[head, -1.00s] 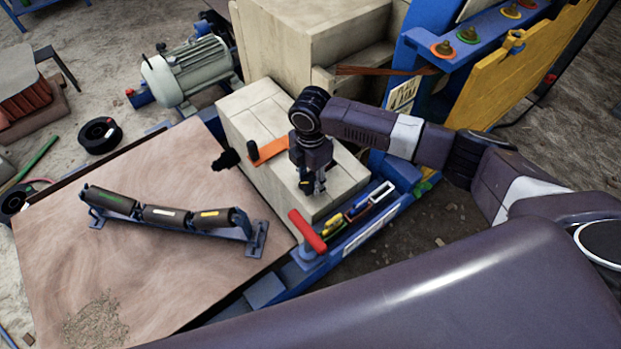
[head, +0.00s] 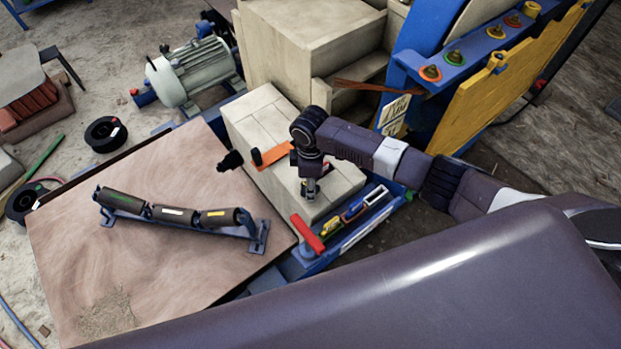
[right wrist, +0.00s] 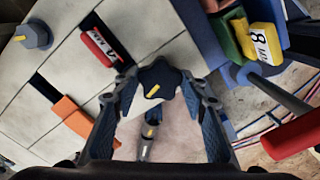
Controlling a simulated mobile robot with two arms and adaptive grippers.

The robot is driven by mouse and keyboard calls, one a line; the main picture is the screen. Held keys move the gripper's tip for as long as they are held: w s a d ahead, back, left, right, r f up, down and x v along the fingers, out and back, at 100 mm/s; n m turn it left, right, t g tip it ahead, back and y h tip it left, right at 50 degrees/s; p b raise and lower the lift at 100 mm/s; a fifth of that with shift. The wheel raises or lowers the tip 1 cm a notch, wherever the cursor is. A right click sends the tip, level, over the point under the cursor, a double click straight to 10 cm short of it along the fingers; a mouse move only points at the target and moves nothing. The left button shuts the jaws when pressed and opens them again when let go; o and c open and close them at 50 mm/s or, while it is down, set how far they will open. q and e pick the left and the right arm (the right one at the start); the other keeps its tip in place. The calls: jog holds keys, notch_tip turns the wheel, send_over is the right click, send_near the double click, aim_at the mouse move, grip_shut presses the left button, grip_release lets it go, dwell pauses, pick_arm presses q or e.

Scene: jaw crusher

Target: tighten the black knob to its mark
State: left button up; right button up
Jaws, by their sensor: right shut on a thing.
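The black knob (right wrist: 157,80) is star-shaped with a yellow stripe on top. In the right wrist view it sits between the two fingers of my right gripper (right wrist: 158,92), which is shut on it. The stripe slants up to the right. In the head view my right gripper (head: 310,188) points down at the top of the pale block (head: 335,190), and the knob is mostly hidden there. My left gripper is not in view.
An orange tab (head: 271,155) lies beside the gripper. A red handle (head: 308,234) and a tool tray (head: 370,212) stand close in front. A grey knob (right wrist: 35,36) with a yellow stripe shows in the wrist view. A roller frame (head: 180,215) lies on the wooden board (head: 150,270).

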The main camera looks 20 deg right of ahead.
jog(key=m+p, duration=0.2)
jog(key=m, duration=0.1)
jog(key=m+p, duration=0.1)
jog(key=shift+a+r+m, duration=0.1)
jog(key=shift+r+m, duration=0.15)
jog(key=shift+m, duration=0.05)
jog(key=m+p, duration=0.2)
jog(key=m, duration=0.2)
jog(key=shift+f+p, duration=0.1)
jog(key=shift+p, duration=0.2)
jog(key=shift+w+m, duration=0.1)
jog(key=shift+m, duration=0.2)
jog(key=o, duration=1.2)
jog(key=shift+c, duration=0.2)
notch_tip(320, 180, up, 12)
